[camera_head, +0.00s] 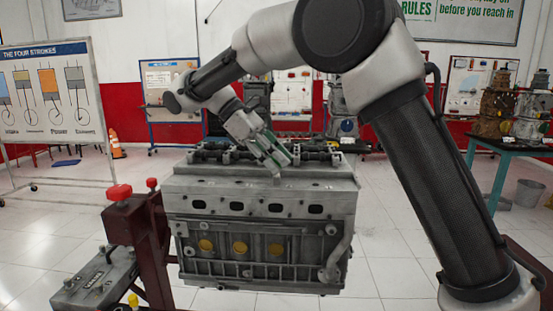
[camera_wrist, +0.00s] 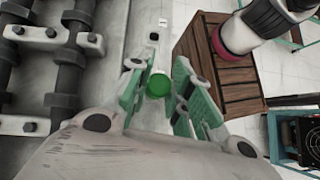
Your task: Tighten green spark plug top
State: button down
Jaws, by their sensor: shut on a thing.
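The green spark plug top (camera_wrist: 158,84) shows in the wrist view as a round green cap between my gripper's fingers, near the engine's edge. My gripper (camera_wrist: 160,92) is shut on it, with green-padded fingers on both sides. In the head view my gripper (camera_head: 272,158) reaches down to the top of the grey engine block (camera_head: 262,235), beside the camshafts. The plug itself is hidden or too small to tell there. The engine's pale top surface (camera_wrist: 120,45) and dark camshafts (camera_wrist: 75,60) lie left of the fingers in the wrist view.
The engine sits on a dark red stand (camera_head: 150,240) with red knobs. A wooden crate (camera_wrist: 215,65) and a blue-framed unit (camera_wrist: 295,130) lie at the right in the wrist view. A teal table (camera_head: 505,150) with engine parts stands at the right. White floor tiles are open around the engine.

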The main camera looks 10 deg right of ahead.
jog(key=shift+m+g, duration=0.4)
jog(key=shift+m, duration=0.3)
jog(key=shift+y, duration=0.3)
jog(key=c, duration=1.3)
grip_release()
